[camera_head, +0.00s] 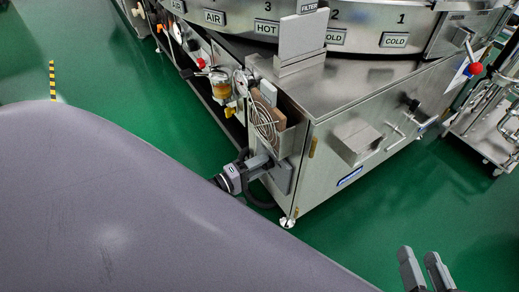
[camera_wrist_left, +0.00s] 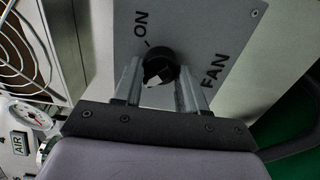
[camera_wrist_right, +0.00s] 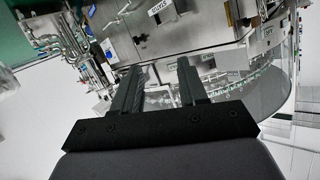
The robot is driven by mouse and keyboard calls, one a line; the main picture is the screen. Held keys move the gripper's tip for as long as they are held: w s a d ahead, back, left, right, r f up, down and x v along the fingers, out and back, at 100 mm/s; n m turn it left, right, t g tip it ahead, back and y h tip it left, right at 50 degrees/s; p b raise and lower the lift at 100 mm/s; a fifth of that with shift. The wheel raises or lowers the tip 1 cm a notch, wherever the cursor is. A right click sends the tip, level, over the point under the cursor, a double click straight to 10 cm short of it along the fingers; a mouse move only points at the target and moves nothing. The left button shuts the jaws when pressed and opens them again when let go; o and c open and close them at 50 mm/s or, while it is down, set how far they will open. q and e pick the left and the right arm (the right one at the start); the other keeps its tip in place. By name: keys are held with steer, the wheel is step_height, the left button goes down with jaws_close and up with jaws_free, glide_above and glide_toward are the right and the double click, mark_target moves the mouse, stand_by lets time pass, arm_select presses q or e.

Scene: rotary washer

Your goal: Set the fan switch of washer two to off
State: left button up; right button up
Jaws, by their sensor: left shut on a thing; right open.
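The fan switch is a black rotary knob (camera_wrist_left: 160,66) on a grey panel (camera_wrist_left: 205,35) marked ON and FAN in the left wrist view. My left gripper (camera_head: 262,164) is at this panel on the washer's near corner in the head view. Its silver fingers stand on both sides of the knob and are shut on it. The knob's setting is hard to read, and no OFF mark is visible. My right gripper (camera_head: 421,258) is open and empty at the bottom right, away from the washer. In its wrist view, its fingers stand apart with nothing between them.
The steel washer cabinet (camera_head: 375,110) fills the back right. A fan grille (camera_wrist_left: 20,60) and an air gauge (camera_wrist_left: 30,117) are beside the switch panel. A steel frame with pipes (camera_head: 490,115) stands at the far right. The green floor (camera_head: 345,235) in front is clear.

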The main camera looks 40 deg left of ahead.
stand_by(0.3)
arm_select(q)
steer(key=o, duration=1)
arm_select(e)
steer(key=shift+w, duration=0.1)
arm_select(q)
steer(key=p+v, duration=0.2)
steer(key=v, duration=0.5)
steer(key=shift+s, duration=0.15)
arm_select(e)
steer(key=shift+w+a+m+g+y, duration=0.1)
steer(key=shift+a+m+g+y, duration=0.25)
steer(key=shift+a, duration=0.35)
steer(key=shift+w+r, duration=0.1)
steer(key=shift+r, duration=0.05)
